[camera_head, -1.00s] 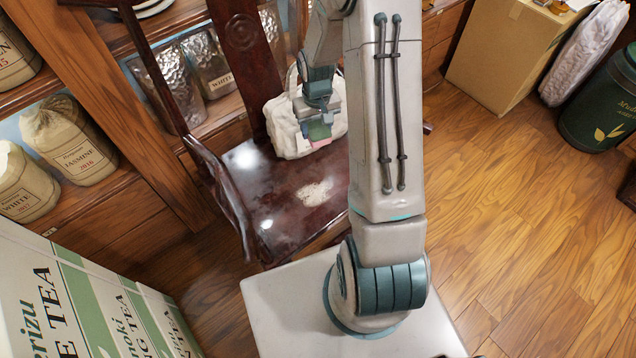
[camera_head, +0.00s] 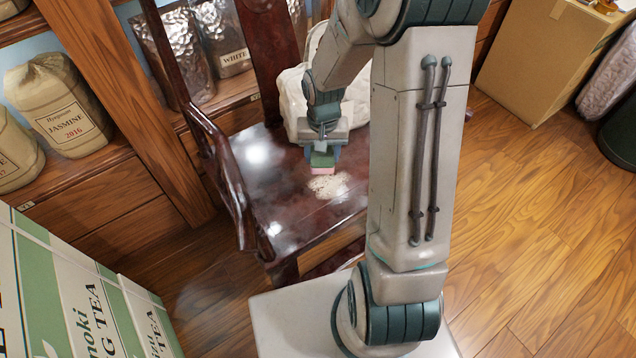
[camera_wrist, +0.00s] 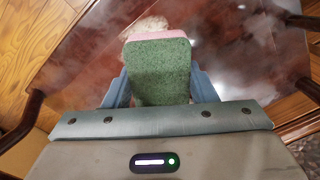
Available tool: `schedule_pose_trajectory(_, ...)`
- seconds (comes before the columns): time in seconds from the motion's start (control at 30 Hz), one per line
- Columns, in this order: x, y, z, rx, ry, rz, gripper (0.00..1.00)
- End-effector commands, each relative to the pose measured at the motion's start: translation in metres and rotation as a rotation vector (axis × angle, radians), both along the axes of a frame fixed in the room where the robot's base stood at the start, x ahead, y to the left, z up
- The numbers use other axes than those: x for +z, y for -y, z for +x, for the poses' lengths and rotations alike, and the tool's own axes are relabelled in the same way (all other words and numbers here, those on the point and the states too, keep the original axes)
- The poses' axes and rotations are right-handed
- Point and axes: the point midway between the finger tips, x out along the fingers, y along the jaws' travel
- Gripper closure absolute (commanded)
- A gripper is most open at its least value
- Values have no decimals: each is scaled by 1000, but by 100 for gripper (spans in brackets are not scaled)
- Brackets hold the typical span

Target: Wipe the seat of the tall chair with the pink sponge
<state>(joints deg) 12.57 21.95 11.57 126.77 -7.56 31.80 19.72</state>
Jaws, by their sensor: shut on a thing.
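The tall chair has a dark, glossy wooden seat (camera_head: 285,215); it fills much of the wrist view too (camera_wrist: 225,60). A pale, crumbly patch (camera_head: 328,187) lies on the seat, and part of it shows beyond the sponge in the wrist view (camera_wrist: 150,27). My gripper (camera_head: 322,158) is shut on the pink sponge (camera_head: 322,170), which has a green scouring side (camera_wrist: 160,70). The sponge is at the back edge of the patch, low over the seat. I cannot tell whether it touches. Hazy whitish marks also show on the seat.
A white cloth bag (camera_head: 293,105) sits at the back of the seat, close behind my gripper. A dark armrest (camera_head: 228,175) rises at the left. Tea boxes (camera_head: 75,300) stand at lower left; open floor lies right.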

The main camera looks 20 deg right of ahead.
Motion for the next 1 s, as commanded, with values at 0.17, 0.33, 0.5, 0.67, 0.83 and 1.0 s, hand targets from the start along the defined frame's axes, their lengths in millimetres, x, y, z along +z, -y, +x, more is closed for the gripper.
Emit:
schedule_pose_trajectory(0.17, -33, -9, -9, -42, 0, -2, 73)
schedule_pose_trajectory(0.33, -46, -13, -16, -73, -1, -5, 73)
schedule_pose_trajectory(0.5, -51, -16, -18, -89, -1, -6, 73)
schedule_pose_trajectory(0.67, -55, -16, -19, -91, -2, -6, 73)
schedule_pose_trajectory(0.83, -68, -16, -19, -91, -2, -6, 73)
schedule_pose_trajectory(1.0, -86, -16, -19, -91, -1, -6, 73)
